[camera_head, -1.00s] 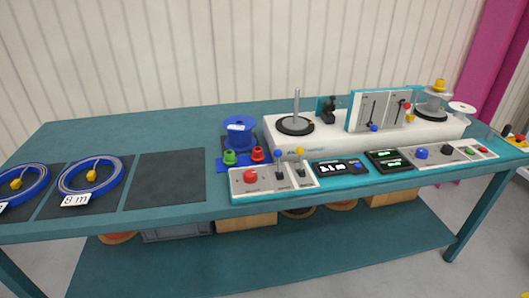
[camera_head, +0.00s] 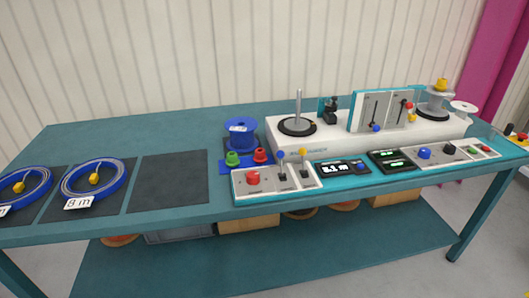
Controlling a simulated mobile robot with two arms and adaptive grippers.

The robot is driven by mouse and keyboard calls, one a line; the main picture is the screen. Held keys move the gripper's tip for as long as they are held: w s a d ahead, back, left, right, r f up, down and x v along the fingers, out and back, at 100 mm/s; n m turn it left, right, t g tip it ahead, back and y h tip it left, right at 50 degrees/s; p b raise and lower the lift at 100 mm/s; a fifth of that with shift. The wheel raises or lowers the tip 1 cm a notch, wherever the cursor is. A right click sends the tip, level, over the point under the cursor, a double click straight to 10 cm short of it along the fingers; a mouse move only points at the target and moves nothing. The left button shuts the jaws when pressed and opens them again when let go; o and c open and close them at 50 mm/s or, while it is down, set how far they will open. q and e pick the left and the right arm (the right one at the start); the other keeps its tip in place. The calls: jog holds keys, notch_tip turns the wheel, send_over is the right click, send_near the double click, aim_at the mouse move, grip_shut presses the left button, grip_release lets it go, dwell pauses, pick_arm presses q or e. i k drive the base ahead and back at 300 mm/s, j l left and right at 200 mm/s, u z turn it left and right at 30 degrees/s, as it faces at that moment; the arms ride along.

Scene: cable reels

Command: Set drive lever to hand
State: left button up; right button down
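The front control box (camera_head: 240,187) carries a red button (camera_head: 252,178) and two upright levers. One has a blue knob (camera_head: 281,155), the other a yellow knob (camera_head: 303,152). An upright teal-edged panel (camera_head: 388,112) on the white machine (camera_head: 345,135) also has levers. Its left lever has a blue knob (camera_head: 376,128) low down; its right side shows a red knob (camera_head: 409,105) higher up and a yellow knob (camera_head: 412,118) below. The labels are too small to read, so I cannot tell which is the drive lever. Neither gripper is in view.
Blue cable coils (camera_head: 94,179) lie on dark mats at the left, beside an empty mat (camera_head: 167,180). A blue reel (camera_head: 240,130) stands behind the control box. Displays (camera_head: 342,168) and a knob panel (camera_head: 452,153) line the front edge. A grey spool (camera_head: 437,104) stands at right.

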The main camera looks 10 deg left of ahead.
aim_at(280, 154)
jog(key=i+j, duration=0.1)
jog(key=j, duration=1.65)
jog(key=i+j, duration=0.15)
jog(key=j, duration=0.75)
